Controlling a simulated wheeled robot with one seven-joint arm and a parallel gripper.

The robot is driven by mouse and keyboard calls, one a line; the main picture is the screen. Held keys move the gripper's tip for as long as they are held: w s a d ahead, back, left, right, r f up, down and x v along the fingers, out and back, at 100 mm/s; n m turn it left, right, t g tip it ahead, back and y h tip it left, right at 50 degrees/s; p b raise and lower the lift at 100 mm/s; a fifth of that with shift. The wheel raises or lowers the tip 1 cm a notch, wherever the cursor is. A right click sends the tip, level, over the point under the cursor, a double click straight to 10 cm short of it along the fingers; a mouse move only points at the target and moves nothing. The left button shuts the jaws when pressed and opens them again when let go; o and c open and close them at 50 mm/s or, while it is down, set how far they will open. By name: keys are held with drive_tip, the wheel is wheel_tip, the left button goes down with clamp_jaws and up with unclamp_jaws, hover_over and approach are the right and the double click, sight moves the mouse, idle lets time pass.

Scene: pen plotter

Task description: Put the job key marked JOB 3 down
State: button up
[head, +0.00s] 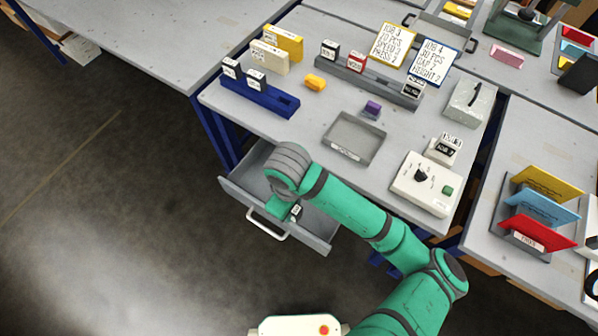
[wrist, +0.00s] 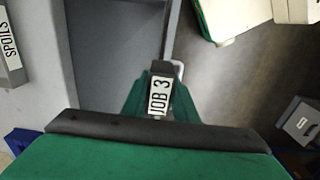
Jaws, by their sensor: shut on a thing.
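The JOB 3 key (wrist: 160,95) is a dark block with a white label, and "JOB 3" reads clearly in the wrist view. My gripper (wrist: 160,103) is shut on it, with a green finger on each side. In the head view my gripper (head: 287,209) is over the open grey drawer (head: 238,187) at the table's front, and the key (head: 296,212) shows small beside the fingers. The wrist view shows the drawer floor (wrist: 115,45) beyond the key and the drawer's edge close by. I cannot tell whether the key touches the drawer.
A blue rack (head: 285,103) with two labelled keys stands at the table's left. A grey rack (head: 381,83) holds several blocks. The grey SPOILS tray (head: 333,151) is empty. A white control box (head: 406,190) is at the right. The drawer handle (head: 266,227) sticks out over open floor.

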drive_tip(key=shift+w+d+f, duration=0.15)
drive_tip(key=shift+w+f, duration=3)
drive_tip(key=shift+w+d+f, duration=0.1)
drive_tip(key=shift+w+f, duration=3)
drive_tip(key=shift+f, duration=0.15)
drive_tip(key=o, duration=1.1)
drive_tip(key=shift+c, duration=0.2)
